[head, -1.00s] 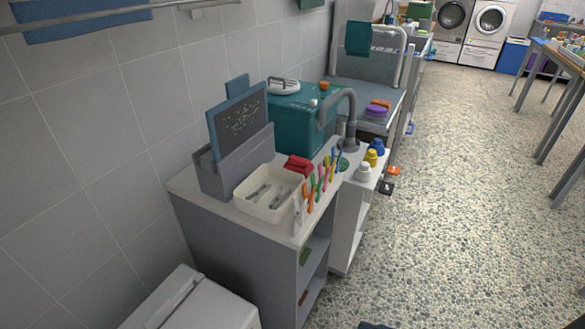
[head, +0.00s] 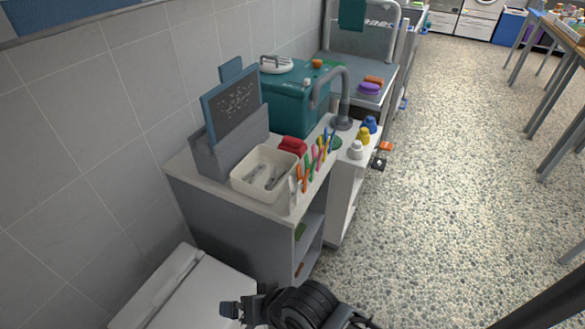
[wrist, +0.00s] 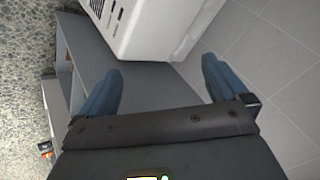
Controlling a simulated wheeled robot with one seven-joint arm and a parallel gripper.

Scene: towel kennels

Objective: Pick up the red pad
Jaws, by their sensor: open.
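A red item that looks like the red pad (head: 292,145) lies on the white counter top, behind the cream tray and beside the row of coloured handles. It looks folded or stacked. My gripper (head: 237,309) shows at the bottom edge of the head view, low in front of the counter and well apart from the red pad. In the wrist view my gripper (wrist: 160,88) has its two blue fingers wide apart with nothing between them. The red pad does not show in the wrist view.
The cream tray (head: 248,182) holds grey tools. A grey box with a dark board (head: 235,108) stands left of it, a teal box (head: 290,100) behind. Bottles (head: 356,150) stand right. A white bin (head: 165,290) stands in front. The pebbled floor on the right is mostly clear.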

